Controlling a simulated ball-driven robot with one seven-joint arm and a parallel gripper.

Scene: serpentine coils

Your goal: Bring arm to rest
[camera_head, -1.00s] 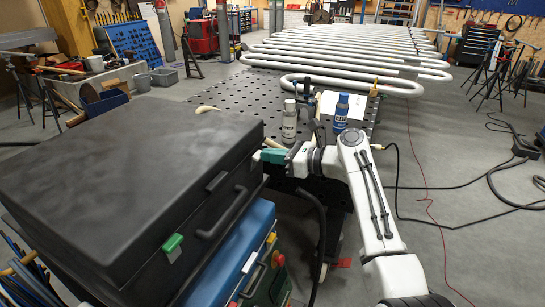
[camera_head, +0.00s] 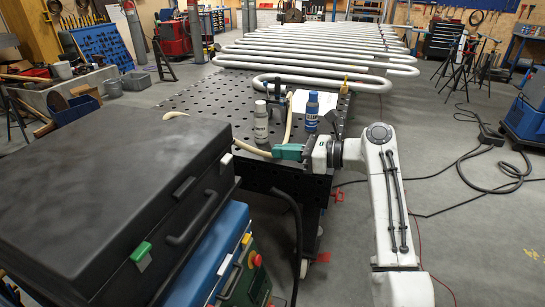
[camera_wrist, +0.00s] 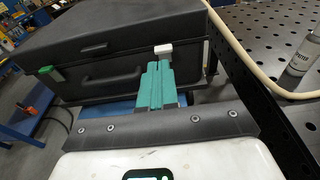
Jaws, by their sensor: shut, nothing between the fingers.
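My arm (camera_head: 388,200) reaches up along the right of the head view, with its forearm bent left. My gripper (camera_head: 276,152) has teal fingers pointing left, near the front edge of the black perforated table (camera_head: 190,97). In the wrist view the fingers (camera_wrist: 158,70) lie together with nothing between them. They point toward the black case (camera_wrist: 110,40), with the case's white latch (camera_wrist: 163,51) just beyond the tips in the picture. Whether they touch it I cannot tell, but the head view shows a gap between gripper and case.
The black case (camera_head: 110,180) sits on a blue case (camera_head: 215,260) at left. A pale hose (camera_head: 245,147), a white-grey bottle (camera_head: 261,122) and a blue bottle (camera_head: 311,112) are on the table near my gripper. White serpentine coils (camera_head: 320,60) stretch behind. Cables (camera_head: 480,150) lie on the floor at right.

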